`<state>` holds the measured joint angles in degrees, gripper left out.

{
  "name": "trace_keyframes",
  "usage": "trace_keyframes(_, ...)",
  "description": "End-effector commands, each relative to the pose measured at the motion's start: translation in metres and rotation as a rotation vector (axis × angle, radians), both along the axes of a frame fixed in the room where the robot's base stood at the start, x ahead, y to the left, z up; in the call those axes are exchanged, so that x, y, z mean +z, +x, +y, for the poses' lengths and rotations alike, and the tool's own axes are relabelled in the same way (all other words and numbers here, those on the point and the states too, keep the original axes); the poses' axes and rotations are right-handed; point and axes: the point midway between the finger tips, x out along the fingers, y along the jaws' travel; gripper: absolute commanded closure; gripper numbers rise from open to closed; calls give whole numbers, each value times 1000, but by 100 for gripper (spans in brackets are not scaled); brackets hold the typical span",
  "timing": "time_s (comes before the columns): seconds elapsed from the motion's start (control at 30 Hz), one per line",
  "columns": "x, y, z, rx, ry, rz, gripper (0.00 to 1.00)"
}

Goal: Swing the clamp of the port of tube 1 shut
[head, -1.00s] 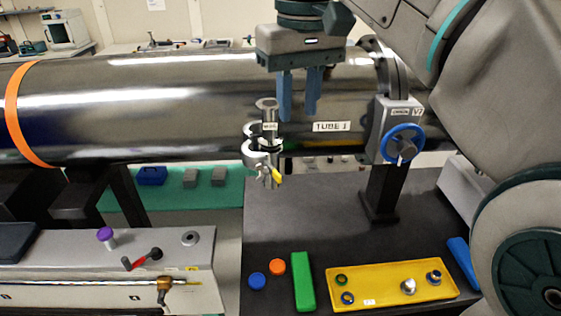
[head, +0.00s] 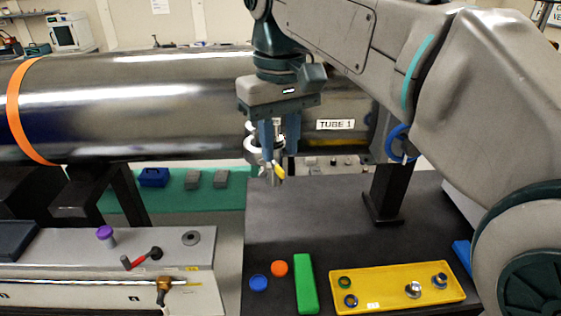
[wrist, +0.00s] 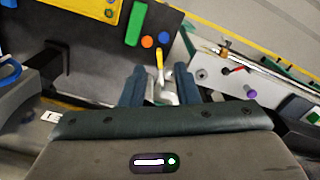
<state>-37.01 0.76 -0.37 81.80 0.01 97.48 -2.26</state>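Tube 1 is the big shiny cylinder (head: 150,105) with the label "TUBE 1" (head: 336,124) in the head view. Its port with the silver clamp (head: 254,147) hangs low on the near side. A yellow tab (head: 279,171) sticks out below the clamp; it also shows in the wrist view (wrist: 160,62). My gripper (head: 279,150) points down at the port, its two blue fingers apart, with part of the clamp between or behind them. In the wrist view my gripper (wrist: 159,75) is open, with yellow and silver parts between its fingers. The fingers partly hide the clamp; I cannot tell whether they touch it.
A blue handwheel (head: 399,144) is to the right, partly behind my arm. Below is a dark bench (head: 330,225) with a yellow tray (head: 385,298), a green block (head: 304,284), and orange (head: 280,268) and blue (head: 258,282) discs. A grey rail unit (head: 110,250) stands at left.

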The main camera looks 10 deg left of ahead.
Motion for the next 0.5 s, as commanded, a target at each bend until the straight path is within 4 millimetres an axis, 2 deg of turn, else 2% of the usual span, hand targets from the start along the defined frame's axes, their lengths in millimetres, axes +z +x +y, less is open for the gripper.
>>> trace_keyframes(0.03,-9,-1,-1,0,-1,1,72)
trace_keyframes(0.2,-28,0,0,-1,-1,1,72)
trace_keyframes(0.5,-36,0,0,-1,1,-1,72)
